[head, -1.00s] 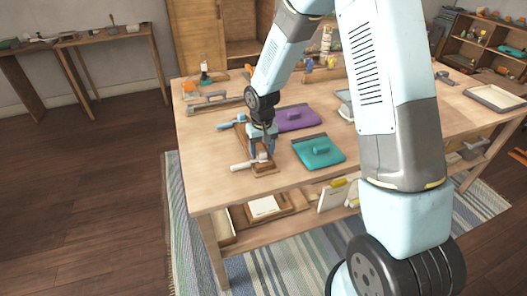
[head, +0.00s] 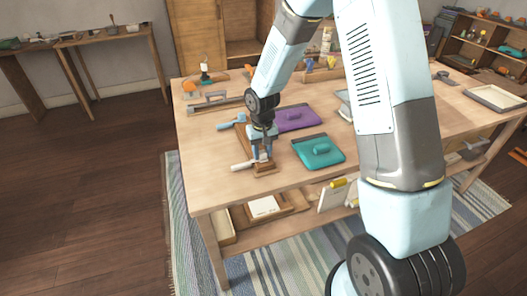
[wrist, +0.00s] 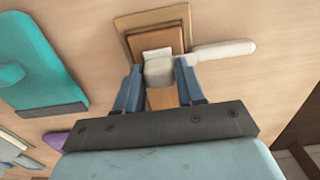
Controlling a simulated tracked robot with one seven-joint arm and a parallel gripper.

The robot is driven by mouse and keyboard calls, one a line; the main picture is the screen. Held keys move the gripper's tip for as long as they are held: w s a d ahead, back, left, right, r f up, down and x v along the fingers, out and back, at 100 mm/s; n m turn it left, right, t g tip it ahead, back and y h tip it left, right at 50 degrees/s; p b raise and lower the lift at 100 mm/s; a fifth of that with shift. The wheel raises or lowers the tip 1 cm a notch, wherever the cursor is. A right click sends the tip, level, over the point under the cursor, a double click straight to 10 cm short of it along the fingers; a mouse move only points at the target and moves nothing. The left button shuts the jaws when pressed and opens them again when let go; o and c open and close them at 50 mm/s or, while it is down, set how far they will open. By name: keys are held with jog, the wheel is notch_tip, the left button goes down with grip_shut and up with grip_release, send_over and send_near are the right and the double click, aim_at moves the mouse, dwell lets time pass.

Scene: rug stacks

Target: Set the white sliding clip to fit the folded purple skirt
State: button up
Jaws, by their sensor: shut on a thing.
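The white sliding clip (wrist: 159,70) sits on a narrow wooden rail (wrist: 152,22), close to its near end, with a pale handle (wrist: 222,50) sticking out to the side. In the head view the handle (head: 242,166) points left. My gripper (head: 261,159) is shut on the clip's white block; its blue fingers (wrist: 158,75) lie on either side of it in the wrist view. The folded purple skirt (head: 297,117) lies flat on the table to the right of the rail's far part, apart from my gripper. My wrist hides part of the rail.
A folded teal cloth (head: 318,152) lies right of my gripper. A blue clip (head: 232,122) is at the rail's far end. A grey-and-wood tool (head: 215,104) lies farther back. The table's left front area is bare. A tray (head: 495,98) lies far right.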

grip_shut()
jog(key=shift+s, duration=0.25)
jog(key=o, duration=1.1)
grip_release()
notch_tip(320, 180, up, 14)
jog(key=shift+w+f, duration=0.1)
jog(key=shift+f, duration=0.05)
